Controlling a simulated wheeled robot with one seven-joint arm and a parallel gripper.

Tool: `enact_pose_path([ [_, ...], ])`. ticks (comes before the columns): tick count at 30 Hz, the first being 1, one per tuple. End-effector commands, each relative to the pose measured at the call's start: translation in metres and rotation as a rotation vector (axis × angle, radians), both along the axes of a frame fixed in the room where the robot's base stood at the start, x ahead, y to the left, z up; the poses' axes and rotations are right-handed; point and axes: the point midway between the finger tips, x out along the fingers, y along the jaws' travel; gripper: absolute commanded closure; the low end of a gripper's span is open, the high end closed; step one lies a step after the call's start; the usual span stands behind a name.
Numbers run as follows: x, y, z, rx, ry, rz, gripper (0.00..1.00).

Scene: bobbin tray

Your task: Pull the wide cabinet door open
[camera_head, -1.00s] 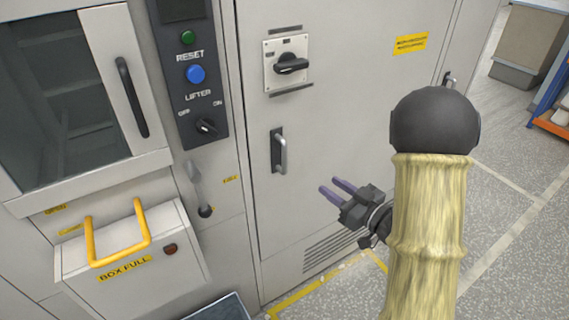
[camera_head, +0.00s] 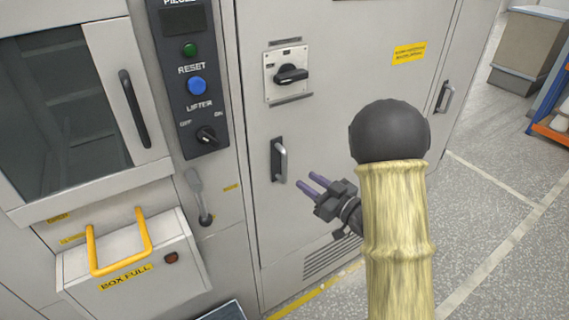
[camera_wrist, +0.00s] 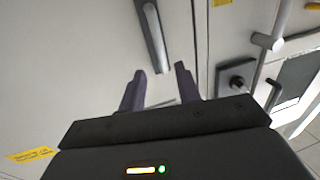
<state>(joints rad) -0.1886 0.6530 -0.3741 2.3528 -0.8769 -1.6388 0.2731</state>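The wide cabinet door (camera_head: 340,130) is a grey panel, and it looks shut. Its upright metal handle (camera_head: 281,160) sits on a dark plate near the door's left edge. My gripper (camera_head: 307,182) is open and empty, its two purple fingers pointing at the handle from the lower right, with a small gap left. In the wrist view the handle (camera_wrist: 152,35) runs down from the top, its lower end appearing between my fingertips (camera_wrist: 159,71). I see no contact.
A rotary switch (camera_head: 290,74) is above the handle. A lever (camera_head: 199,195) and a box with a yellow handle (camera_head: 120,245) stand left of the door. A second handle (camera_head: 445,97) is to the right. Grey floor (camera_head: 500,220) is open at right.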

Motion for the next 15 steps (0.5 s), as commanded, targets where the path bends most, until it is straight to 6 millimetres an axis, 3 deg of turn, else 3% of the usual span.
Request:
enact_pose_path([
  [15,0.062,0.063,0.0,-0.001,0.001,0.001,0.67],
])
